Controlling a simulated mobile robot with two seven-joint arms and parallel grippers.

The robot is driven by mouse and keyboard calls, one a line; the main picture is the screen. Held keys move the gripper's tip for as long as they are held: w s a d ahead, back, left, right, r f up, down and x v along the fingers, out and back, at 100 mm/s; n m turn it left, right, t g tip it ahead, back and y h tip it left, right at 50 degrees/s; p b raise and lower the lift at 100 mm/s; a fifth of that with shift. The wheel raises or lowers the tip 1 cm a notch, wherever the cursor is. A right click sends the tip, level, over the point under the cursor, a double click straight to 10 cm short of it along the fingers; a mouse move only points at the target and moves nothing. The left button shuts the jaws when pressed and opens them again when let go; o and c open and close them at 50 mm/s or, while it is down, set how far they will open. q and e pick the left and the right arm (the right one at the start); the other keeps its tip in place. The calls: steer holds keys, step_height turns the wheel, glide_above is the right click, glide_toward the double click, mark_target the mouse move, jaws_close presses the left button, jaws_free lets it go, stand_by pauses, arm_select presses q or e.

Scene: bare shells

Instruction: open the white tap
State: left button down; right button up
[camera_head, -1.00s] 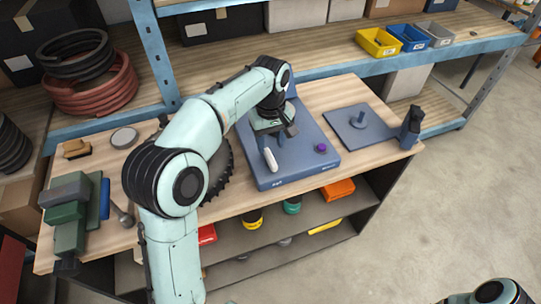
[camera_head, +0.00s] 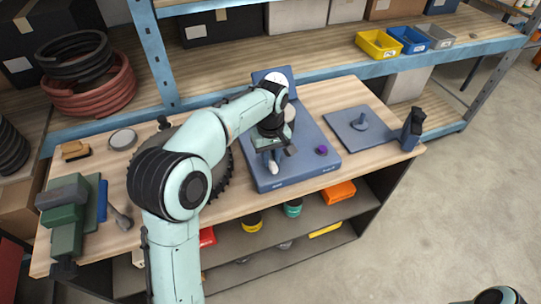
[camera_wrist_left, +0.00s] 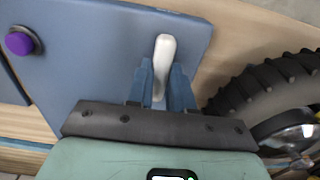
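The white tap handle (camera_wrist_left: 165,55) is a small rounded lever on a flat blue-grey board (camera_head: 305,162) on the workbench. In the head view its near end (camera_head: 273,168) shows just below my left gripper (camera_head: 272,160). In the left wrist view the two blue fingers of the gripper (camera_wrist_left: 161,80) stand on either side of the lever, very close to it. The lever's far tip sticks out beyond the fingertips. I cannot tell whether the fingers press on it. The gripper hides the lever's base. My right gripper is not in view.
A purple knob (camera_head: 321,150) sits on the same board, right of the lever. A second blue plate (camera_head: 355,138) and a dark upright tool (camera_head: 411,130) are at the bench's right end.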

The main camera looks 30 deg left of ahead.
arm_select(q)
steer(key=shift+n, duration=0.4)
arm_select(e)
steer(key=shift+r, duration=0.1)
arm_select(q)
steer(key=n, duration=0.2)
steer(key=shift+n, duration=0.4)
steer(key=n+p, duration=0.1)
steer(key=n, duration=0.3)
steer(key=shift+n, duration=0.3)
steer(key=n, duration=0.4)
steer(key=shift+n, duration=0.3)
steer(key=n, duration=0.4)
steer(key=shift+w+n, duration=0.1)
steer(key=shift+n, duration=0.3)
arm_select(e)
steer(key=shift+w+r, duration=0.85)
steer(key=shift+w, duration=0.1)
arm_select(q)
steer(key=shift+n, duration=0.3)
steer(key=c, duration=1)
jaws_free()
